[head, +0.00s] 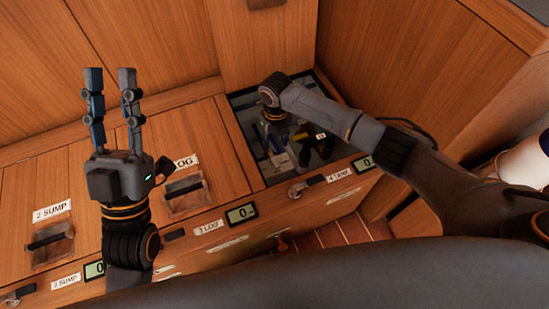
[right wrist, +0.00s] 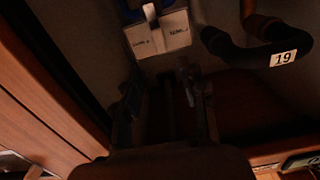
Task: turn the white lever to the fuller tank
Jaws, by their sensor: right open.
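The white lever (right wrist: 152,25) shows at the top of the dim right wrist view. It lies over a white plate (right wrist: 175,32) with two small labels that I cannot read surely, below a blue part (right wrist: 131,10). My right gripper (right wrist: 166,95) is open and empty inside the open compartment (head: 245,118), a little apart from the plate and lever. In the head view my right arm partly covers that spot. My left gripper (head: 107,75) is open and empty, raised above the closed hatches at left. I see no tank levels that I can read.
A dark hose (right wrist: 238,50) tagged 19 runs right of the lever. Wooden walls edge the compartment closely. Closed hatches labelled 2 SUMP (head: 52,211) and LOG (head: 185,161) lie left, with displays (head: 241,213) reading 0 along the front panel.

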